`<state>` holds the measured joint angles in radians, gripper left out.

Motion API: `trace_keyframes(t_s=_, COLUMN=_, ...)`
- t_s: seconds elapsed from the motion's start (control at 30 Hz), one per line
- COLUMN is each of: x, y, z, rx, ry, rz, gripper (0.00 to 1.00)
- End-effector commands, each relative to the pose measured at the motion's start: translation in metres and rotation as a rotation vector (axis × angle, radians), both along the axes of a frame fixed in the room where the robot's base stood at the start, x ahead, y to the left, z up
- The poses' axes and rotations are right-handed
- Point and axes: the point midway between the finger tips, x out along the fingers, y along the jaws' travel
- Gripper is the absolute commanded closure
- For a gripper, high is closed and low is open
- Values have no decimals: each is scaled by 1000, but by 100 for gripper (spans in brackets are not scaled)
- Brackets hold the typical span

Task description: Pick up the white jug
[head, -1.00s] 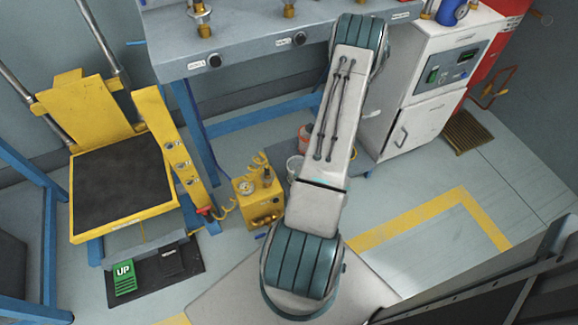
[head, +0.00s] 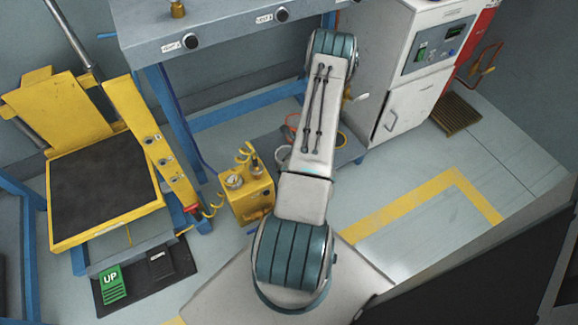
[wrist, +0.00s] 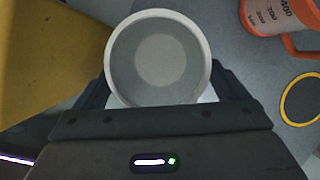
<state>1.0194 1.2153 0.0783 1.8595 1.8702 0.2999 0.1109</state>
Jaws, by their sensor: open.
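The white jug (wrist: 158,58) shows in the wrist view from straight above, with a round pale rim and a grey, empty-looking inside. My gripper (wrist: 161,84) is open in the wrist view, with one dark finger on each side of the jug's near part. I cannot tell whether the fingers touch it. In the head view my gripper is hidden behind my arm.
An orange jug with printed numbers (wrist: 275,16) stands close to the right, with a yellow ring (wrist: 302,100) near it. A yellow unit (head: 247,197) is close on the left. A grey bench (head: 225,30) overhangs behind, and a white cabinet (head: 405,107) stands right.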

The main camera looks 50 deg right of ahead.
Motion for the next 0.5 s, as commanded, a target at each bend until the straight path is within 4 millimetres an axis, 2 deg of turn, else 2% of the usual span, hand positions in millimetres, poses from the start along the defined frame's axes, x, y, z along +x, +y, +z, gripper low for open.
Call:
trace_keyframes(t_s=0.03, x=3, y=1, z=-13, rx=3, ry=-2, rz=0, gripper=6)
trace_keyframes(t_s=0.1, x=7, y=2, z=-21, rx=2, ry=-1, rz=1, gripper=6)
trace_keyframes(t_s=0.37, x=10, y=2, z=-24, rx=0, ry=0, rz=0, gripper=6)
trace_keyframes(t_s=0.4, x=10, y=2, z=-24, rx=0, ry=0, rz=0, gripper=12)
trace_keyframes(t_s=0.5, x=10, y=2, z=-24, rx=0, ry=0, rz=0, gripper=40)
